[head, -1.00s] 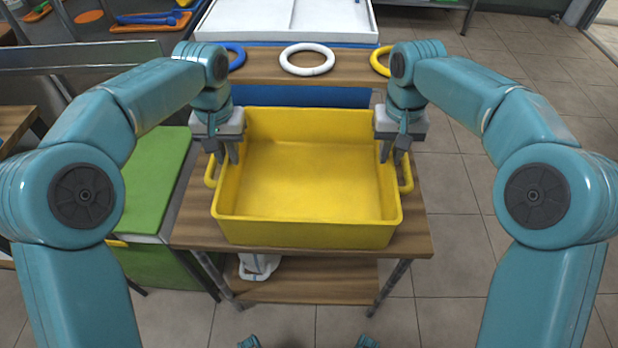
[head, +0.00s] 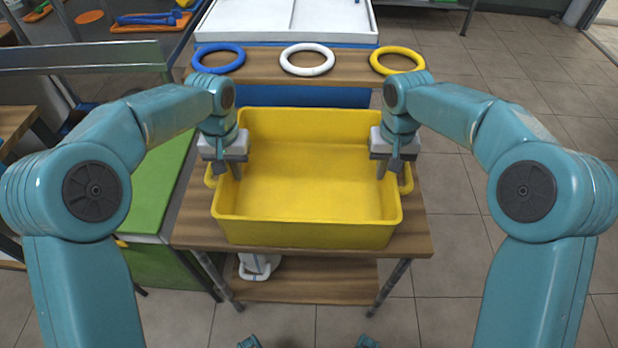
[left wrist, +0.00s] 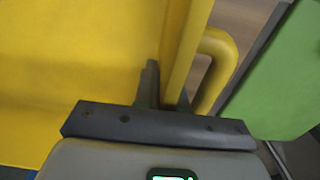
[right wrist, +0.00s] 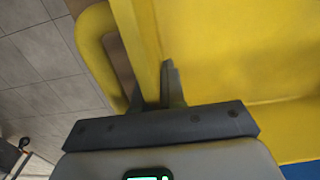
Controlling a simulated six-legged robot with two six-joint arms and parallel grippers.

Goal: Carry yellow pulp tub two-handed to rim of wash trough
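The yellow tub (head: 308,233) stands level on a small wooden table, open side up and empty. It has a loop handle on each side. My left gripper (head: 229,172) is at the tub's left wall, with one finger inside and the other largely hidden outside. My right gripper (head: 388,170) is placed the same way at the right wall. In the left wrist view the wall runs between the fingers, with the left handle (left wrist: 222,60) beside it. The right wrist view shows the right handle (right wrist: 88,50). Whether the fingers press on the walls is not clear.
Behind the tub is a wooden shelf with blue (head: 219,68), white (head: 307,70) and yellow (head: 398,50) rings. Beyond it is a white basin (head: 260,18). A green-topped bench (head: 145,205) is close at left. The tiled floor at right is clear.

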